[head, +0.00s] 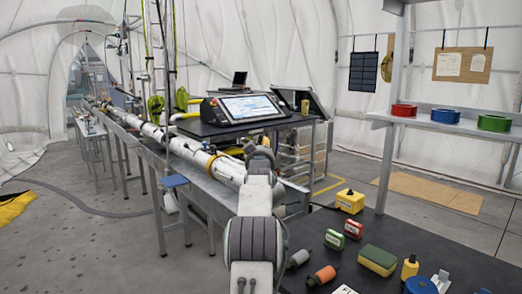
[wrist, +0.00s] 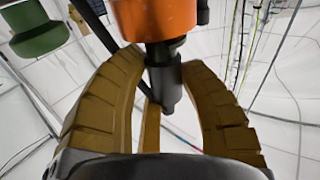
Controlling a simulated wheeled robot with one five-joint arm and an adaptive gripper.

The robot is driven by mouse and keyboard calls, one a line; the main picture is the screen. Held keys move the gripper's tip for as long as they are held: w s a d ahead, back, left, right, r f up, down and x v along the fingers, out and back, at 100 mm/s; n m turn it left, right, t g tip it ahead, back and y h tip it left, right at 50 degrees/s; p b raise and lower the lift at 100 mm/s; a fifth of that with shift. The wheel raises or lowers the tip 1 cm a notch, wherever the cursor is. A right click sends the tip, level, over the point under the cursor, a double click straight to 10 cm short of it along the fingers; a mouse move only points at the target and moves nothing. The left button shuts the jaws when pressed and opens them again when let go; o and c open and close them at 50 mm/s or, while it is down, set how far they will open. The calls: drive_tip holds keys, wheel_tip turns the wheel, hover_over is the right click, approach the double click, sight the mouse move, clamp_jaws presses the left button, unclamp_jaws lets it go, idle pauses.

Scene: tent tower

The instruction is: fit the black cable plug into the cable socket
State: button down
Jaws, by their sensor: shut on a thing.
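My gripper (wrist: 163,70) shows in the wrist view with its ribbed yellow-brown fingers closed around a dark plug-like cylinder, which I take for the black cable plug (wrist: 165,88). The plug's upper end meets an orange cylindrical body (wrist: 155,18), perhaps the cable socket. They look in line and touching, but I cannot tell how deep the plug sits. In the head view my arm reaches forward toward the long white pipe, and its own links hide the gripper and plug.
A green round part (wrist: 38,28) is at the upper left in the wrist view. In the head view, a black table (head: 440,245) at front right holds small parts, including a grey cylinder (head: 298,258) and an orange one (head: 322,275). A monitor (head: 250,107) stands beyond my arm.

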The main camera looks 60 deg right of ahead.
drive_tip(key=shift+f+b, duration=0.85)
drive_tip(key=shift+f, duration=0.1)
drive_tip(key=c, duration=1.1)
unclamp_jaws()
drive_tip(key=o, duration=0.4)
drive_tip(key=shift+f, duration=0.1)
drive_tip(key=shift+c, duration=0.2)
drive_tip(key=shift+f, duration=0.15)
drive_tip(key=shift+v, duration=1.4)
drive_tip(key=shift+r+v, duration=0.2)
drive_tip(key=shift+v, duration=0.65)
drive_tip(key=shift+r+v, duration=0.15)
drive_tip(key=shift+v, duration=0.75)
drive_tip(key=shift+r+v, duration=0.2)
drive_tip(key=shift+v, duration=0.65)
drive_tip(key=shift+s, duration=0.15)
